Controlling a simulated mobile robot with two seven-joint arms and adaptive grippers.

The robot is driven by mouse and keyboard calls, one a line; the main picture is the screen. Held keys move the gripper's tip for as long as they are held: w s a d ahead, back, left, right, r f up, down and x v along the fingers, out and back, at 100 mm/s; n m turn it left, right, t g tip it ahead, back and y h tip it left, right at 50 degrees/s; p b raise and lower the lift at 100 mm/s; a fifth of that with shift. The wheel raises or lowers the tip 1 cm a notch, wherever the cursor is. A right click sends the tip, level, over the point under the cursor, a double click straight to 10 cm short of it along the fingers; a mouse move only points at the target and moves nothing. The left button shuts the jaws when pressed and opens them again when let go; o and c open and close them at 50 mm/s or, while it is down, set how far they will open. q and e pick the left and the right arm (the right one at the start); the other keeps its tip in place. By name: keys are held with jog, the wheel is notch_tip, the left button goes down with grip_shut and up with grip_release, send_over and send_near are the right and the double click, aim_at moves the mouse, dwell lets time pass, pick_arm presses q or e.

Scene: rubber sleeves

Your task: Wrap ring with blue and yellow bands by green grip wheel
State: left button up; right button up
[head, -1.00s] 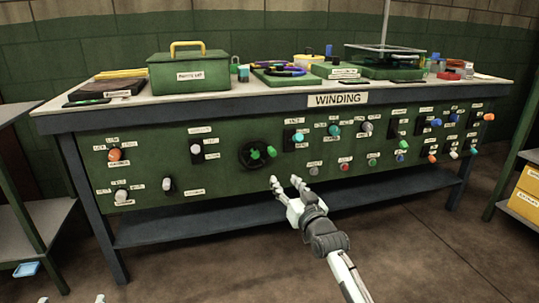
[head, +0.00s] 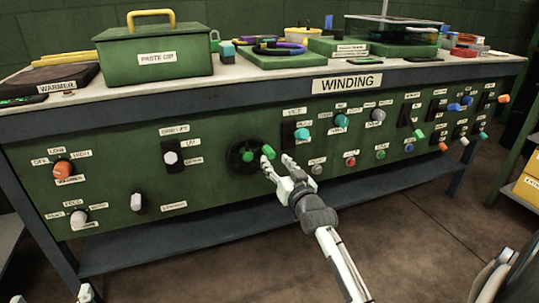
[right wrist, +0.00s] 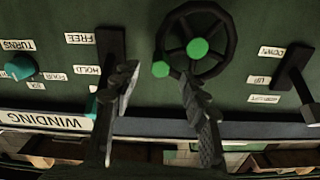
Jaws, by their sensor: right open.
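The green grip wheel is a black handwheel (head: 238,165) with a green hub and a green grip knob (head: 267,151) on the green front panel. My right gripper (head: 277,161) is open, its fingertips just below and right of the knob. In the right wrist view the black wheel (right wrist: 227,45) and green knob (right wrist: 160,69) lie beyond the open fingers (right wrist: 158,85); no contact shows. On the bench top, coiled rings (head: 280,46) with blue, purple and yellow parts lie on a green base; single bands are too small to tell. A white tip at the bottom left may be my left gripper (head: 85,292).
The panel carries several knobs and levers, including a black lever slot (head: 287,136) right of the wheel and a switch (head: 170,157) left of it. A green lidded box (head: 155,57) stands on the bench. A lower shelf (head: 180,243) runs beneath.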

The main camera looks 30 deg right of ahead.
aim_at(272, 156)
jog(key=shift+x, duration=2.3)
pick_arm(q)
jog(key=r, duration=0.1)
jog(key=d+r+t+h, duration=0.1)
jog(key=r, duration=0.1)
jog(key=shift+d+r, duration=0.1)
jog(key=shift+d, duration=0.1)
pick_arm(e)
jog(key=shift+c, duration=0.3)
grip_shut()
